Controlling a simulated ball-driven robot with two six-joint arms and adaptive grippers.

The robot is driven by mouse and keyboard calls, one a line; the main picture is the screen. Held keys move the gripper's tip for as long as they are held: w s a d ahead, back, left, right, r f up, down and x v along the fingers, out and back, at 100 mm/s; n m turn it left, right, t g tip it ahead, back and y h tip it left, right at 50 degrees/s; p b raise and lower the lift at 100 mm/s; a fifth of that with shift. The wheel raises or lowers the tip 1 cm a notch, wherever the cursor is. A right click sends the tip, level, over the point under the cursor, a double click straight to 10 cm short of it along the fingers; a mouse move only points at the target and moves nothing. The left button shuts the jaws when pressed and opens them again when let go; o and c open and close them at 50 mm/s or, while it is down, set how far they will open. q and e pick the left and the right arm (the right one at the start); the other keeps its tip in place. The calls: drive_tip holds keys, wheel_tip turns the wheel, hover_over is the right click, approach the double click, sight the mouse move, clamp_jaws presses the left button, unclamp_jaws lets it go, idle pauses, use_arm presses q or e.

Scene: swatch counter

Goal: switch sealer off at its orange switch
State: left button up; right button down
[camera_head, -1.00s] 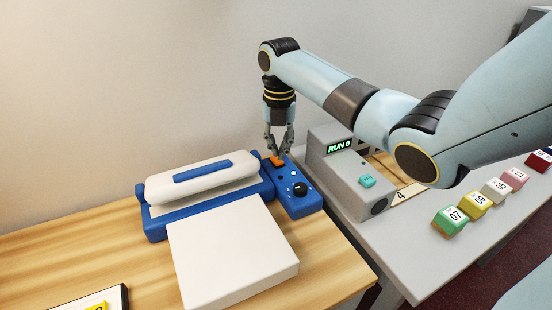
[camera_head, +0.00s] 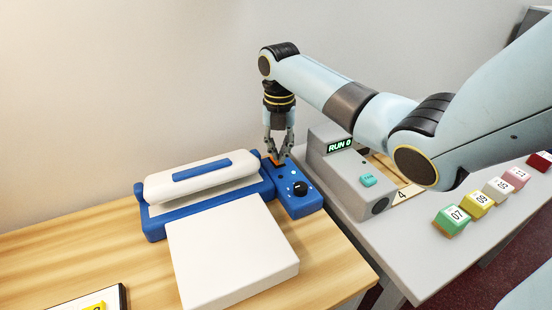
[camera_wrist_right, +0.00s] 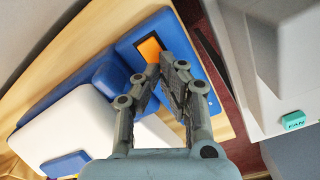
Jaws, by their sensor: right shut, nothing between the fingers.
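The sealer (camera_head: 155,226) is blue and white and stands on the wooden counter. Its blue control block (camera_head: 298,207) at the right end carries a black knob (camera_head: 300,188) and, at its far end, the orange switch (camera_head: 269,156). My right gripper (camera_head: 277,160) is shut and empty, pointing down with its fingertips at the switch and hiding part of it. In the right wrist view the orange switch (camera_wrist_right: 150,49) shows just beyond the closed fingertips (camera_wrist_right: 162,66). I cannot tell whether they touch it. My left gripper is not in view.
A grey machine (camera_head: 347,175) with a green "RUN 0" display and a teal FAN button (camera_head: 367,180) stands close right of the control block. Several coloured numbered blocks sit on the grey table (camera_head: 415,265). A white pad (camera_head: 232,255) lies before the sealer.

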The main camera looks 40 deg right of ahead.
drive_tip(key=shift+f, duration=0.55)
wheel_tip(320, 180, up, 7)
drive_tip(key=p, duration=0.7)
idle(0.3)
drive_tip(key=shift+s, duration=0.1)
idle(0.4)
